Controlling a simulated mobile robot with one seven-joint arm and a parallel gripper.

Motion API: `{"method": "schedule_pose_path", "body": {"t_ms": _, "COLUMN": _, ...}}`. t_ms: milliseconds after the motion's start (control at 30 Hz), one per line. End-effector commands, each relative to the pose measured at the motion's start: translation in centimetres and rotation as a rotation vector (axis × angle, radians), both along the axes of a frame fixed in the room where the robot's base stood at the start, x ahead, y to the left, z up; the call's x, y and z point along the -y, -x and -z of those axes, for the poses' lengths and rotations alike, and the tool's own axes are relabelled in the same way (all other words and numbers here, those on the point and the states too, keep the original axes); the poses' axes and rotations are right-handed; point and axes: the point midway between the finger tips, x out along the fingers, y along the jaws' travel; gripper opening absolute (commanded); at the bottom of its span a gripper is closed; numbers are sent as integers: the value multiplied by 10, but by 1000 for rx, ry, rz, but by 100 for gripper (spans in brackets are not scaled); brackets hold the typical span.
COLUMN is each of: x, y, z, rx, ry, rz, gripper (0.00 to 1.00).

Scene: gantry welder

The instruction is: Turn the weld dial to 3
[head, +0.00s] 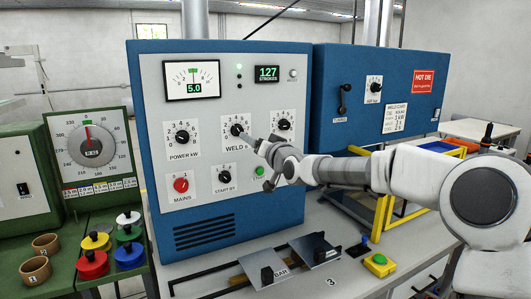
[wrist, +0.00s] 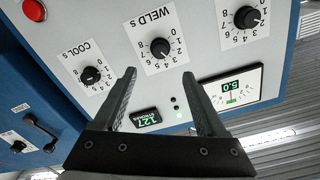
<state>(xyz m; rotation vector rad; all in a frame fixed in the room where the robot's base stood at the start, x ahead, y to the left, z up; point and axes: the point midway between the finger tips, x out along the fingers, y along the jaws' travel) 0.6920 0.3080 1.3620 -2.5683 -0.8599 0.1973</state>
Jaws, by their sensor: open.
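The weld dial (head: 237,130) is a black knob on a white plate labelled WELD s, in the middle of the blue cabinet's light front panel. It also shows upside down in the wrist view (wrist: 160,48), ringed by numbers. Its pointer is too small to read surely. My gripper (head: 256,161) is in front of the panel, just right of and below the dial in the head view. In the wrist view my gripper (wrist: 158,73) has its two fingers spread, with the dial beyond the gap between their tips. Nothing is between the fingers, and they appear apart from the dial.
The power dial (head: 182,137) is left of the weld dial and the cool dial (head: 284,125) right of it. Below are the red mains knob (head: 181,185), the start-by dial (head: 224,176) and a green start button (head: 259,171). A meter (head: 192,80) reads 5.0.

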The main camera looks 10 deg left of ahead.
Motion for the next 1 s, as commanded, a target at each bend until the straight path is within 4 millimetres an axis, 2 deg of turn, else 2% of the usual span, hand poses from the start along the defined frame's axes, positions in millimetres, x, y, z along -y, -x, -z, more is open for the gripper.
{"method": "schedule_pose_path", "body": {"t_ms": 200, "x": 23, "y": 27, "z": 1, "rx": 1, "ry": 2, "rz": 3, "gripper": 74}}
{"method": "schedule_pose_path", "body": {"t_ms": 400, "x": 33, "y": 42, "z": 0, "rx": 0, "ry": 0, "rz": 1, "gripper": 74}}
{"method": "schedule_pose_path", "body": {"t_ms": 867, "x": 35, "y": 47, "z": 0, "rx": 0, "ry": 0, "rz": 0, "gripper": 74}}
{"method": "schedule_pose_path", "body": {"t_ms": 1000, "x": 36, "y": 52, "z": 14, "rx": -25, "ry": 48, "rz": 6, "gripper": 74}}
